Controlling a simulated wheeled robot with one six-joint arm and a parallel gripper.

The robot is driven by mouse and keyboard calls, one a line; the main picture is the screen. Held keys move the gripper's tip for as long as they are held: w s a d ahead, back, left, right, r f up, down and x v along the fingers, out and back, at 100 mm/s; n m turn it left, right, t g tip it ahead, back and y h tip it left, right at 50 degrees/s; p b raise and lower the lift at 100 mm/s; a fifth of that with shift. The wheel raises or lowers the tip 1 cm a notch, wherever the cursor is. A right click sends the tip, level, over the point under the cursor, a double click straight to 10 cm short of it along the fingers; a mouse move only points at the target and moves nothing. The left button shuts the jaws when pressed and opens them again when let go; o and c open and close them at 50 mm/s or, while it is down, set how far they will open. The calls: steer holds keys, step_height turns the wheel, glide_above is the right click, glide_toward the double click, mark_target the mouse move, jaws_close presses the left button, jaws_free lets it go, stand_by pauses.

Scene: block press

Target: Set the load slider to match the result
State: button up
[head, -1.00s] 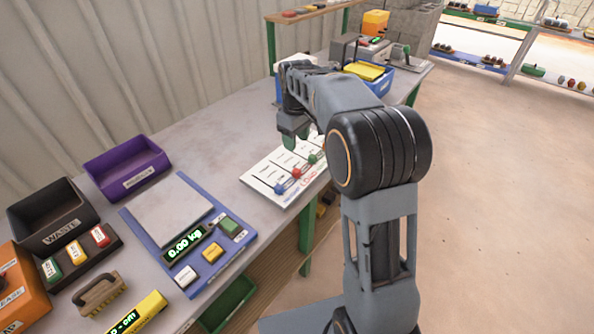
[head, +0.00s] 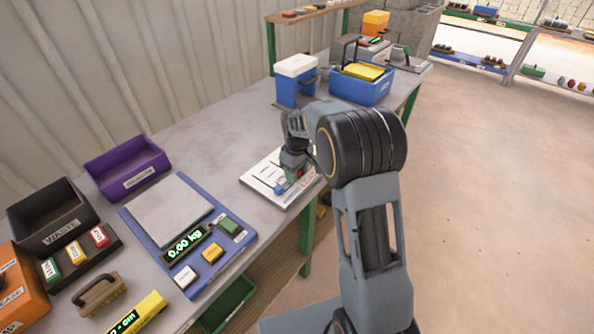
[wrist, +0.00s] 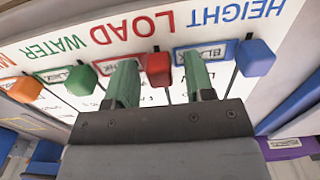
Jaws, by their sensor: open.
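The slider panel (head: 257,178) is a white board on the bench. In the wrist view its lettering is upside down, and the red word LOAD (wrist: 138,28) heads the red-framed column. The red load knob (wrist: 158,69) shows between the two green fingers of my gripper (wrist: 159,61), which is open around it. I cannot tell whether either finger touches the knob. The blue HEIGHT knob (wrist: 255,57) is to the right, and the green WATER knob (wrist: 80,79) is to the left. In the head view my gripper (head: 292,170) is low over the panel, hiding part of it.
An orange knob (wrist: 22,90) is at the wrist view's left. In the head view, a scale (head: 172,208) reading 0.00 kg stands left of the panel. A blue-and-white box (head: 295,82) and a blue crate (head: 360,88) stand behind. Bare bench lies between scale and panel.

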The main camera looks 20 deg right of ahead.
steer(key=shift+c, duration=0.4)
jaws_close()
